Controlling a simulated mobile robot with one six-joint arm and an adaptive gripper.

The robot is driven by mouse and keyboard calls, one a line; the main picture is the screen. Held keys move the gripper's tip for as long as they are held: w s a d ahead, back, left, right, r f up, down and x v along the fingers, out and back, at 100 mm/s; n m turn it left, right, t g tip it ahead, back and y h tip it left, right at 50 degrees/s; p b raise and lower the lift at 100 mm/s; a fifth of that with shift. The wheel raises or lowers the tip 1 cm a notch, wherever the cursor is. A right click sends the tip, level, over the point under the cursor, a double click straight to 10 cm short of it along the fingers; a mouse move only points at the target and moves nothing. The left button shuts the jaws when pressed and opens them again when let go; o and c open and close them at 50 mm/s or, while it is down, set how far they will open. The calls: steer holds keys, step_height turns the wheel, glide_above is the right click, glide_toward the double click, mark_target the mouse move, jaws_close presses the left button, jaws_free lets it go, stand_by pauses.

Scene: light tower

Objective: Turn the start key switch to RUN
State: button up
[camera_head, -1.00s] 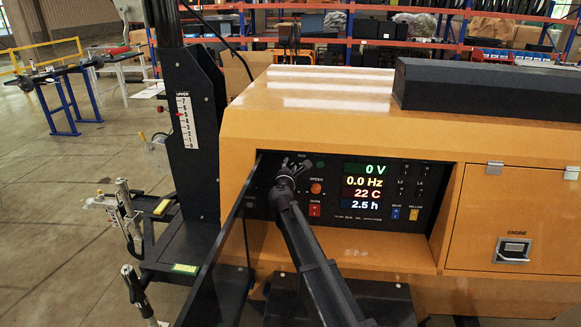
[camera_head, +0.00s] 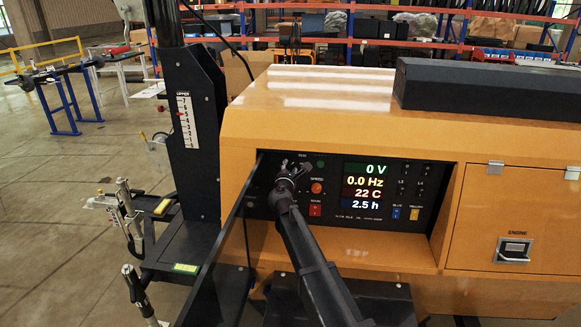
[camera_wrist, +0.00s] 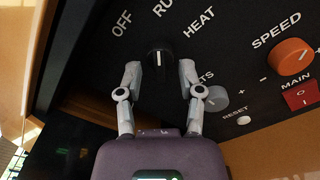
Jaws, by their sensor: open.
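The start key switch (camera_wrist: 160,57) is a black knob with a pale pointer mark, on the dark control panel (camera_head: 330,210) in the wrist view. The labels OFF, RUN and HEAT arc above it, with RUN partly cut off by the top edge. My gripper (camera_wrist: 159,72) is open, with one fingertip to the left of the knob and the other to its right. Gaps show between the fingertips and the knob. In the head view my gripper (camera_head: 288,170) is at the panel's left part and hides the switch.
The orange SPEED knob (camera_wrist: 290,57), red MAIN switch (camera_wrist: 301,95), a grey knob (camera_wrist: 216,98) and the RESET button (camera_wrist: 237,120) lie to the right. An open dark door (camera_head: 225,250) stands left of my arm. The display (camera_head: 368,188) reads 0 V.

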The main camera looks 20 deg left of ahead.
steer(key=v, duration=1)
steer(key=shift+s, duration=0.2)
steer(key=shift+d, duration=0.1)
steer(key=d+f+m+g+h, duration=0.4)
steer(key=d+m, duration=0.4)
steer(key=d, duration=0.8)
steer(key=d+f+m+g+h, duration=0.2)
steer(key=d+f+m+h, duration=0.45)
steer(key=d, duration=0.95)
steer(key=s+d+f+m+g+y, duration=0.1)
steer(key=s+d+f+m+g, duration=0.1)
steer(key=s+d+m+g, duration=0.25)
steer(key=s+d+f+m+g+y, duration=0.1)
steer(key=s+d+f+m+g, duration=0.15)
steer(key=d+m, duration=0.4)
steer(key=s+d+f+m+g+y, duration=0.1)
steer(key=s+d+m+g+y, duration=0.1)
steer(key=s, duration=0.4)
steer(key=s+d+f+m+g+y+p, duration=0.1)
steer(key=s+d+m+g+y, duration=0.1)
steer(key=s+d, duration=0.2)
steer(key=shift+s+d+f, duration=0.15)
steer(key=shift+s+f, duration=0.15)
steer(key=shift+s, duration=0.8)
